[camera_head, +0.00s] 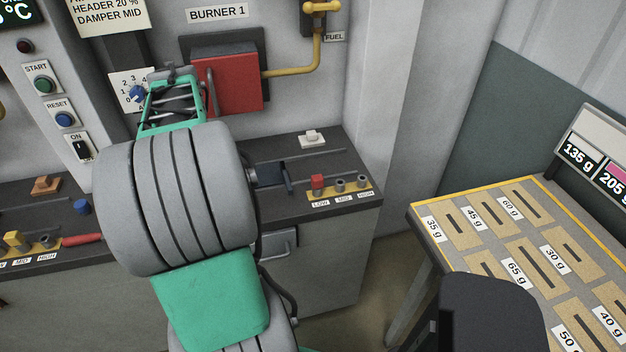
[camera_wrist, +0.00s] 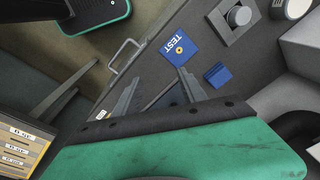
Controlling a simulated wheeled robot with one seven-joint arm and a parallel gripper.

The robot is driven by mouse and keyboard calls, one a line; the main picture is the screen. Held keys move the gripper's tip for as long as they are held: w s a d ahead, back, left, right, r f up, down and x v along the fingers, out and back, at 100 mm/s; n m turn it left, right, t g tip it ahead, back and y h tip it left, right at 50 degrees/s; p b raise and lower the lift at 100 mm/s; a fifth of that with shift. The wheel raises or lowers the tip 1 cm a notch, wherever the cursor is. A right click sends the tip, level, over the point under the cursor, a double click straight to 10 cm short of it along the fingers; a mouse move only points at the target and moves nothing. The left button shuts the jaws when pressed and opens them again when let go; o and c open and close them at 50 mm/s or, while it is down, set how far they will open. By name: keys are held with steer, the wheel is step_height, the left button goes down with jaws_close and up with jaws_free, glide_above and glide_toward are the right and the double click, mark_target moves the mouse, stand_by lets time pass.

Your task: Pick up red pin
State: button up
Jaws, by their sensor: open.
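A red rod-like piece (camera_head: 83,239) lies beside the left strip. My gripper (camera_wrist: 158,76) is open in the wrist view, with its two grey fingers apart above the dark counter and nothing seen between them. No red pin shows in the wrist view. In the head view my grey and green arm covers the middle of the counter, and I cannot make out the fingers clearly.
A blue TEST tag (camera_wrist: 179,47) and a small blue block (camera_wrist: 217,75) are near the fingers. A red burner box (camera_head: 227,83) with a yellow pipe is on the wall. A weight table (camera_head: 424,222) stands at right, past a floor gap.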

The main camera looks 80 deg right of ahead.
steer(key=s+d+f+m, duration=0.2)
steer(key=s+d+m, duration=0.6)
steer(key=s+d, duration=0.6)
steer(key=m+y, duration=0.1)
steer(key=m, duration=0.2)
glide_above(318, 177)
steer(key=shift+w+a+f+g+p, duration=0.2)
steer(key=shift+w+f+g+p, duration=0.25)
steer(key=shift+f, duration=0.1)
steer(key=f, duration=0.2)
steer(key=f+p, duration=0.1)
steer(key=f, duration=0.4)
steer(key=shift+s+d+p, duration=0.15)
steer(key=shift+s+p, duration=0.2)
steer(key=shift+s, duration=0.05)
steer(key=shift+f, duration=0.4)
steer(key=shift+c, duration=0.6)
jaws_close()
